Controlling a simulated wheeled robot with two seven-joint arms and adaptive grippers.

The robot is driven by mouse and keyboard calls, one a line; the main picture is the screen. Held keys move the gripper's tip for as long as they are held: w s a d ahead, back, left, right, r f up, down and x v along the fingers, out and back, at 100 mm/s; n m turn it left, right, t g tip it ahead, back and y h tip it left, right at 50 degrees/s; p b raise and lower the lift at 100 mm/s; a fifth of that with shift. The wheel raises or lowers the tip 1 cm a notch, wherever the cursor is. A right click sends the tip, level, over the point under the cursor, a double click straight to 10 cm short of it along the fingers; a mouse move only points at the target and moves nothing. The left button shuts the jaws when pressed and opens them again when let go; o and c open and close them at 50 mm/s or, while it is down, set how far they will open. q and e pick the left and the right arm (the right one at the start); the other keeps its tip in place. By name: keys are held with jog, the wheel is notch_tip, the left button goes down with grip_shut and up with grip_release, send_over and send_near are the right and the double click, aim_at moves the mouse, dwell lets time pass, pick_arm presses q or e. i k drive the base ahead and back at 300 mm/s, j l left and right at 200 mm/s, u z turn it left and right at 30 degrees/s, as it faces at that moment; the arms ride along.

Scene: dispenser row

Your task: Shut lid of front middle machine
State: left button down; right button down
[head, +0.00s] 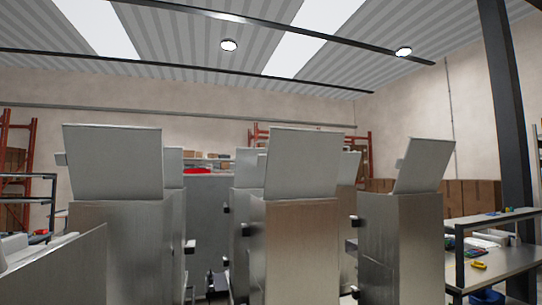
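Three tall metal machines stand in the nearest full row. The middle machine (292,245) has its lid (305,163) raised and tilted back, showing as a pale grey panel above the body. The left machine (127,245) has its lid (115,162) up as well. The right machine (405,245) has its lid (424,165) up and seen at an angle. The openings on top of the machines are hidden from this height. Neither of my grippers is in view.
More machines stand behind, partly hidden. A grey metal panel (62,268) fills the near left corner. A workbench (495,265) with small items is at right, beside a dark post (508,120). Narrow gaps separate the machines. Orange shelving (28,150) stands along the back left.

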aim_at(247, 175)
jog(key=l, duration=0.45)
jog(key=i+l+z, duration=0.15)
jog(key=l, duration=0.3)
jog(key=i+l+z, duration=0.1)
jog(key=i+l, duration=0.3)
jog(key=i+z, duration=0.15)
jog(key=i, duration=0.45)
jog(key=i+j+z, duration=0.15)
jog(key=i+j, duration=0.4)
jog(key=j, duration=0.15)
jog(key=l, duration=0.25)
jog(key=k+l, duration=0.1)
jog(key=l, duration=0.2)
jog(key=u, duration=0.05)
